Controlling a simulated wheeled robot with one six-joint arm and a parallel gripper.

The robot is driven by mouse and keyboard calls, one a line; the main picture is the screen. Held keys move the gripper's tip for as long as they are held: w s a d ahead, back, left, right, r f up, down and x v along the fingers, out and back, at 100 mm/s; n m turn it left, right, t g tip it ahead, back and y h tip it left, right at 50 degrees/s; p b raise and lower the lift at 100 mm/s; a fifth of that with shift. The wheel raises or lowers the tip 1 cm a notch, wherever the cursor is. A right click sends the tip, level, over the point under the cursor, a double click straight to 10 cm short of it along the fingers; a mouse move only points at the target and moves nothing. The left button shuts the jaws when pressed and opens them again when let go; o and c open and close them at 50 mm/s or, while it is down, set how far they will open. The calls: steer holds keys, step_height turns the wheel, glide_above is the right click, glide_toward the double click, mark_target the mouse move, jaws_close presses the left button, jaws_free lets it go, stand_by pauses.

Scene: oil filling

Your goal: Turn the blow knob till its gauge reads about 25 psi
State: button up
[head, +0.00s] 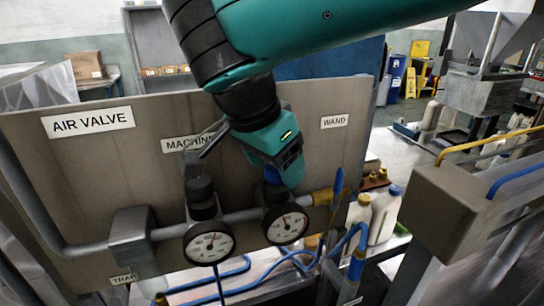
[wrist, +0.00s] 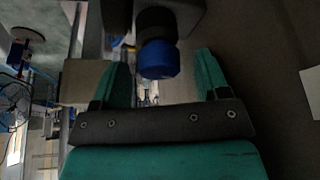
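My gripper (head: 282,172) is over the right regulator on the panel. A blue knob (head: 272,176) shows partly behind its fingers. In the wrist view, my gripper (wrist: 163,70) has its two teal fingers spread apart, with the blue knob (wrist: 158,60) between them and a gap on each side. The right gauge (head: 286,223) sits below this knob; its needle points roughly upward, but the figures are too small to read. No "blow" label is readable; my arm covers part of the panel.
A second regulator with a black knob (head: 199,189) and a left gauge (head: 208,243) stands close on the left. The metal panel (head: 90,170) is just behind. A blue-handled valve (head: 338,185) is on the right, near white bottles (head: 384,215).

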steer(key=shift+a, duration=0.1)
steer(key=p+v, duration=1)
steer(key=v, duration=0.7)
steer(key=shift+r, duration=0.15)
steer(key=shift+s, duration=0.1)
